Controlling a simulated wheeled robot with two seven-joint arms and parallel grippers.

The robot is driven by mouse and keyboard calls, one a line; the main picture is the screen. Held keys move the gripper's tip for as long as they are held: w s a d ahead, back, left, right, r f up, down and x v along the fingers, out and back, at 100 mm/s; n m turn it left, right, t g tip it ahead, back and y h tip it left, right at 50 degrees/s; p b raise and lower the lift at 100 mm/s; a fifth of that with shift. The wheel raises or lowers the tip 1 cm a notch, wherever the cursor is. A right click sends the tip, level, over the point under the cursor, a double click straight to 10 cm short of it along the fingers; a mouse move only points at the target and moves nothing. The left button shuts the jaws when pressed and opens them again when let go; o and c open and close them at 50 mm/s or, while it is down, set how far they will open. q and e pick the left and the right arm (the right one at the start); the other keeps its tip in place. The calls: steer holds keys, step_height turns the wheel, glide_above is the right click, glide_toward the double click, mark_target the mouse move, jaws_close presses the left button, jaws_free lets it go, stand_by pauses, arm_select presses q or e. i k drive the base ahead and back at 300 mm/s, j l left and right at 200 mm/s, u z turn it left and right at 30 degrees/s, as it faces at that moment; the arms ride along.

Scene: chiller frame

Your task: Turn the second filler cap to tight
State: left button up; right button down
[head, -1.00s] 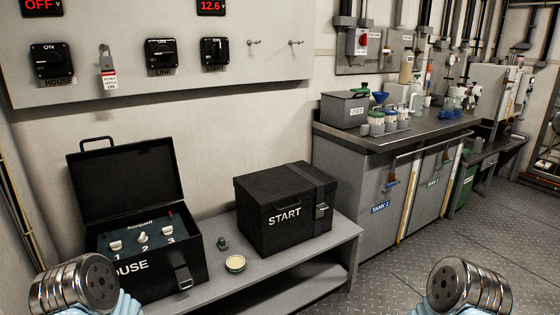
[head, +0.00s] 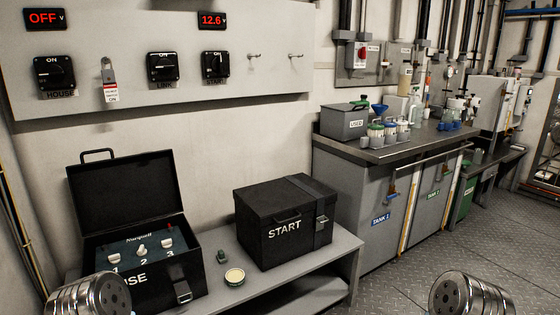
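The open black HOUSE battery box (head: 190,272) stands on the bench at the left, with its lid up. Inside is a dark panel with three pale filler caps, numbered 1, 2 and 3. The second cap (head: 142,249) is in the middle, between the first cap (head: 115,259) and the third cap (head: 167,243). It is too small to tell how tight it is. Metal parts of my two arms show at the bottom left and bottom right edges. The left one overlaps the box's lower left corner. The fingers of both grippers are out of view.
A closed black START box (head: 284,232) stands on the grey bench (head: 345,245) to the right. A small green item (head: 222,257) and a round pale-topped tin (head: 235,277) lie between the boxes. Switches are on the wall panel (head: 120,18). Tank cabinets (head: 375,190) stand farther right.

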mark_target(142, 251)
steer(key=u, duration=1)
steer(key=k+l, duration=0.1)
steer(key=k, duration=0.15)
steer(key=i+j+z, duration=0.2)
steer(key=z, duration=0.15)
steer(key=i+j+z, duration=0.15)
steer(key=j+z, duration=0.2)
steer(key=j, duration=0.1)
